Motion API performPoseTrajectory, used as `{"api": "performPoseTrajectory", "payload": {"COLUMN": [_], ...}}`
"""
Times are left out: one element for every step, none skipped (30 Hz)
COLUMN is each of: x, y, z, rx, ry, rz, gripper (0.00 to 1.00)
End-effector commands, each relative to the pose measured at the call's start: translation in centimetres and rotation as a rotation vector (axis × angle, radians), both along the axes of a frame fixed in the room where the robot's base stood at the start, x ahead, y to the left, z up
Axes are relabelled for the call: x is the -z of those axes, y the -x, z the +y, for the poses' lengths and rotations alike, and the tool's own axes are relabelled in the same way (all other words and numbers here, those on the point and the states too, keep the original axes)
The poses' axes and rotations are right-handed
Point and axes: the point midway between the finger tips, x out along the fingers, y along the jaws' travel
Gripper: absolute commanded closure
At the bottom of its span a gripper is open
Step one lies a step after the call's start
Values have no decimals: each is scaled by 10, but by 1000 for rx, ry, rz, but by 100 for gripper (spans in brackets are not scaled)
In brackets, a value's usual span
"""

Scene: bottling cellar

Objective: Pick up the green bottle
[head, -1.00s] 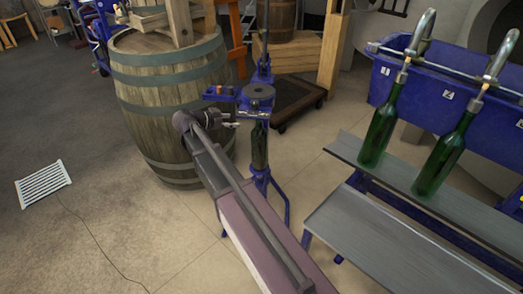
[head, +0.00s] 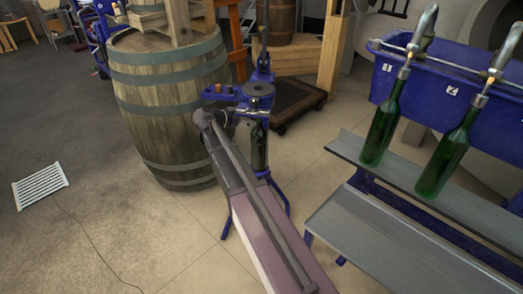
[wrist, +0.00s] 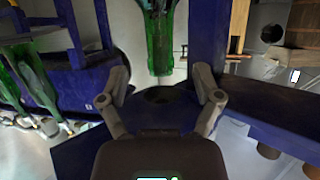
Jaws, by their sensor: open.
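A dark green bottle (head: 259,148) stands upright in a blue floor-standing corker (head: 258,90), below its round head. It also shows in the wrist view (wrist: 160,42), at the top middle, upside down in that picture. My gripper (head: 238,124) is at the corker, just left of the bottle. In the wrist view my gripper's two fingers (wrist: 162,80) are spread wide with nothing between them. The bottle lies beyond the fingertips, and a blue corker part with a round hole fills the space behind. Two other green bottles (head: 383,125) (head: 445,155) hang under filler spouts on the right.
A large wooden barrel (head: 165,100) stands close on the left of my arm. The blue filler trough (head: 460,95) and its grey shelf (head: 350,148) are on the right. A low dark dolly (head: 300,98) is behind the corker. The floor at the left is open, with a white grate (head: 40,186).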

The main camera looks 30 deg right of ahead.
Motion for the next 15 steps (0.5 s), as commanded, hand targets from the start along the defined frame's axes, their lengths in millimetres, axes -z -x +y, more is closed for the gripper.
{"api": "performPoseTrajectory", "payload": {"x": [3, 3, 3, 3, 3, 3, 3, 3, 3, 3, 3, 3, 3, 3, 3], "y": [-1, -1, -1, -1, -1, -1, -1, -1, -1, -1, -1, -1, -1, -1, -1], "z": [-4, -5, -6, -7, -7, -7, -7, -7, -7, -7, -7, -7, -7, -7, -8], "rx": [0, 0, 0, 0, 0, 0, 0, 0, 0, 0, 0, 0, 0, 0, 0], "ry": [0, 0, 0, 0, 0, 0, 0, 0, 0, 0, 0, 0, 0, 0, 0], "rz": [0, 0, 0, 0, 0, 0, 0, 0, 0, 0, 0, 0, 0, 0, 0], "gripper": [17, 17, 17, 17, 17, 17, 17, 17, 17, 17, 17, 17, 17, 17, 17]}}
